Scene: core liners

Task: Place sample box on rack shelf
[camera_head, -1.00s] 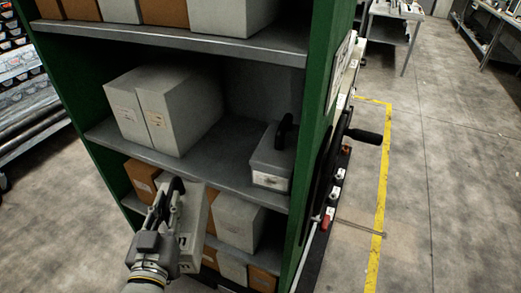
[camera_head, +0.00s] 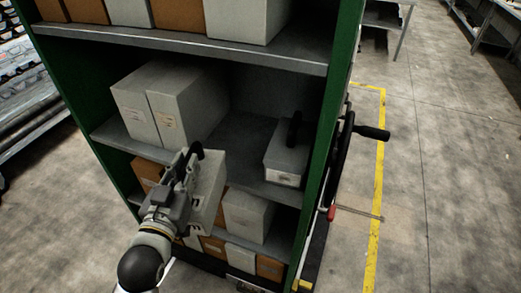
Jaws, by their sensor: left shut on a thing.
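My left gripper (camera_head: 183,166) is shut on the handle of a grey sample box (camera_head: 207,193). It holds the box in front of the green rack, near the front edge of the middle shelf (camera_head: 240,143). The box and gripper hide part of that shelf edge and of the lower shelf. On the middle shelf, two pale boxes (camera_head: 172,108) stand side by side at the left. A grey box with a black handle (camera_head: 287,158) stands at the right. Bare shelf shows between them. My right gripper is not in view.
The upper shelf (camera_head: 190,42) holds white and brown boxes. The lower shelf holds brown and white boxes, including a white one (camera_head: 247,213). The green right side panel (camera_head: 340,100) carries a black handwheel (camera_head: 345,150). Open floor lies to the right, with a yellow line (camera_head: 378,200).

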